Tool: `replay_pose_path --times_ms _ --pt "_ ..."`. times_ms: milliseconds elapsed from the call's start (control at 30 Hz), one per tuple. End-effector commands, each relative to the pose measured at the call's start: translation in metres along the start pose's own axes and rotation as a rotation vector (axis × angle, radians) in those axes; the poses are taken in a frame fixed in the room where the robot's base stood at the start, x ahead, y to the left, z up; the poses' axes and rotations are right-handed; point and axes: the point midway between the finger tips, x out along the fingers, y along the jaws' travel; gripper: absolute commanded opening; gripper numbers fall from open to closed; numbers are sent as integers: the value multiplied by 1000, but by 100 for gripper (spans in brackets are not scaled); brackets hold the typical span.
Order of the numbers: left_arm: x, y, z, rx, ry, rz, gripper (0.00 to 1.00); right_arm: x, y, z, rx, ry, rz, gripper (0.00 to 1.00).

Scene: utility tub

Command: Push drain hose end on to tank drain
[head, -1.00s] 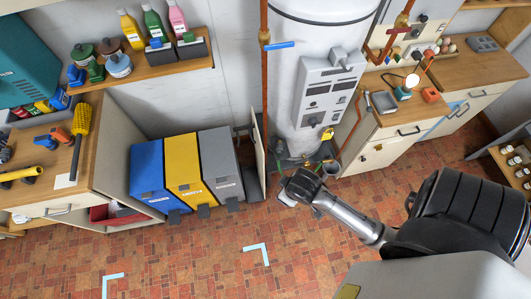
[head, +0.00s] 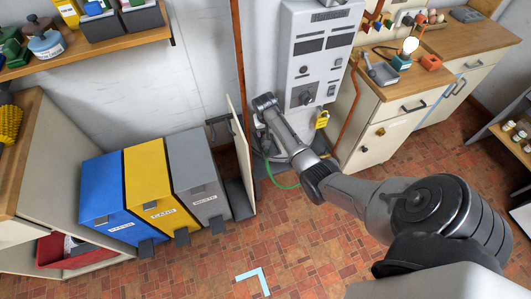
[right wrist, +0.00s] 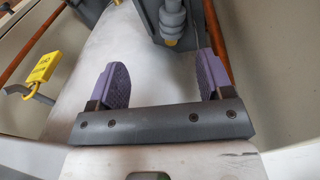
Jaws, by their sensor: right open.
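The white water tank's grey control box (head: 318,60) stands against the back wall. My right gripper (head: 262,104) is low in front of the tank's left side. In the right wrist view the right gripper (right wrist: 163,78) is open, with purple pads apart and nothing between them. A grey ribbed fitting with a yellow end (right wrist: 172,22) is just beyond the fingertips; I cannot tell whether it is the drain or the hose end. A thin green hose (head: 284,184) curves near the floor, partly hidden by my right arm. My left gripper is not in view.
A yellow padlock tag (head: 322,119) hangs by the control box; it also shows in the right wrist view (right wrist: 42,66). A thin upright panel (head: 241,155) stands close left of my gripper, beside the grey bin (head: 200,190). A copper pipe (head: 352,115) runs at right.

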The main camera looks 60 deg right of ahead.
Motion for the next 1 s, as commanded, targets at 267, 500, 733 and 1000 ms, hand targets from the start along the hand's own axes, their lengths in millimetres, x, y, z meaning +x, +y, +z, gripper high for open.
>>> replay_pose_path --times_ms 267,500,733,1000 --pt "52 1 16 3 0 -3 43 44 -5 -25 133 -83 -69 74" --pt "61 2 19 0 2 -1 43 54 -8 -30 164 -110 -90 74" --pt "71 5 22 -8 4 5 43 74 -10 -28 166 -111 -91 74" --pt "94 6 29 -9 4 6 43 108 -12 -28 167 -112 -91 74"
